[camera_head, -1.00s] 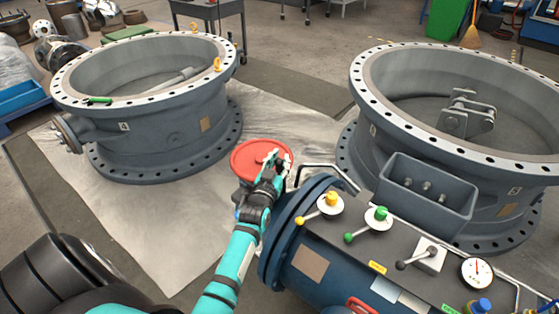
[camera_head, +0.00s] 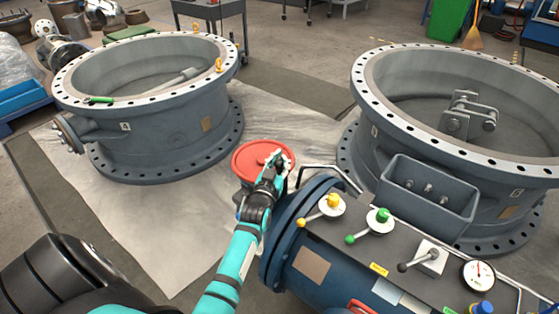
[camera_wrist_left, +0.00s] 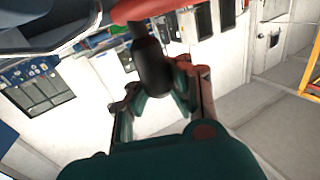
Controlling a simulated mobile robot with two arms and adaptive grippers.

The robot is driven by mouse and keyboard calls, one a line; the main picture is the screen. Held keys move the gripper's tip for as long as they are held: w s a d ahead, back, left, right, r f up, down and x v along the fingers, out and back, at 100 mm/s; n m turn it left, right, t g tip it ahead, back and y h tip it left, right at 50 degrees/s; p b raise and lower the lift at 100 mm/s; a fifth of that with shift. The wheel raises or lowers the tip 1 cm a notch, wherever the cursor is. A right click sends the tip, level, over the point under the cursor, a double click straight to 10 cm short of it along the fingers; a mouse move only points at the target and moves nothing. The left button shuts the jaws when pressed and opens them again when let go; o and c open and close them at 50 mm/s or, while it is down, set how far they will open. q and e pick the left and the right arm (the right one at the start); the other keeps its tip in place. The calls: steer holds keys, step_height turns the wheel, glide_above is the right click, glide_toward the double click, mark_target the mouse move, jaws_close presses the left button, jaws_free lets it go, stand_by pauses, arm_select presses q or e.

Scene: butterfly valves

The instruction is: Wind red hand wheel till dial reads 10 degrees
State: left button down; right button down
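The red hand wheel (camera_head: 250,158) stands left of the blue valve body. My left gripper (camera_head: 274,162) is at the right part of its rim. In the left wrist view the red rim (camera_wrist_left: 150,9) crosses the top and a dark handle (camera_wrist_left: 151,68) hangs from it. My left gripper (camera_wrist_left: 160,92) has its fingers apart there, with the handle's lower end between or just beyond them. I see no clear grip on it. A round white dial (camera_head: 471,278) has a red needle pointing roughly up; its marks are too small to read. My right gripper is out of view.
The blue valve body (camera_head: 330,284) carries a yellow-knobbed lever (camera_head: 333,200), a green-knobbed lever (camera_head: 382,215) and a black-knobbed lever (camera_head: 403,267). A bent metal bar (camera_head: 312,168) is close right of my gripper. Large ring-shaped valve bodies stand left (camera_head: 165,140) and right (camera_head: 400,155).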

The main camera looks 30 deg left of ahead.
arm_select(q)
steer(key=shift+d+f, duration=0.4)
steer(key=shift+d, duration=0.05)
steer(key=c, duration=1.2)
jaws_free()
steer(key=shift+d+r, duration=0.1)
steer(key=shift+d, duration=0.1)
steer(key=shift+o, duration=0.5)
steer(key=shift+a+r, duration=0.1)
steer(key=shift+a, duration=0.25)
steer(key=v, duration=1.2)
